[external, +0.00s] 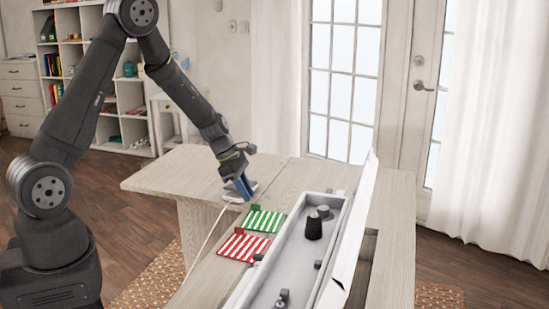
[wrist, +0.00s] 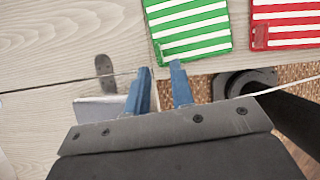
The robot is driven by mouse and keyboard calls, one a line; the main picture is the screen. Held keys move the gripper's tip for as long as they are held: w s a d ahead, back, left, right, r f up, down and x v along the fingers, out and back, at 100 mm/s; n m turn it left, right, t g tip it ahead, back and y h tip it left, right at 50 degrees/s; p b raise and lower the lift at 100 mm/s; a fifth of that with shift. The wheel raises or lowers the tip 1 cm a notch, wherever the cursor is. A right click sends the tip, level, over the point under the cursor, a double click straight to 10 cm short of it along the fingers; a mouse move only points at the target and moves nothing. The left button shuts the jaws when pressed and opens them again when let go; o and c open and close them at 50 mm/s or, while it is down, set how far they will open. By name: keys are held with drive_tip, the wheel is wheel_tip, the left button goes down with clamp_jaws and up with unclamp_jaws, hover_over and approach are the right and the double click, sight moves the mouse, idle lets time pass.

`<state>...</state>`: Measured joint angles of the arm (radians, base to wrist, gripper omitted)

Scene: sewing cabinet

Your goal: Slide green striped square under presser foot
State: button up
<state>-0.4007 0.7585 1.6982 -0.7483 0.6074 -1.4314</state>
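My gripper (external: 244,188) has blue fingers pointing down. In the wrist view, the fingers of my gripper (wrist: 161,68) are apart with nothing between them, near the green square's near edge. Whether they touch the square or table is unclear. I cannot make out the presser foot.
A red striped square (external: 243,247) lies beside the green one and also shows in the wrist view (wrist: 290,24). A long grey-white machine body (external: 329,203) with dark knobs is right of the squares. A white cord (external: 207,238) crosses the table's left side.

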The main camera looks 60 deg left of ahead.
sight(251, 210)
drive_tip(key=shift+x, duration=1.55)
clamp_jaws()
drive_tip(key=shift+r, duration=2.5)
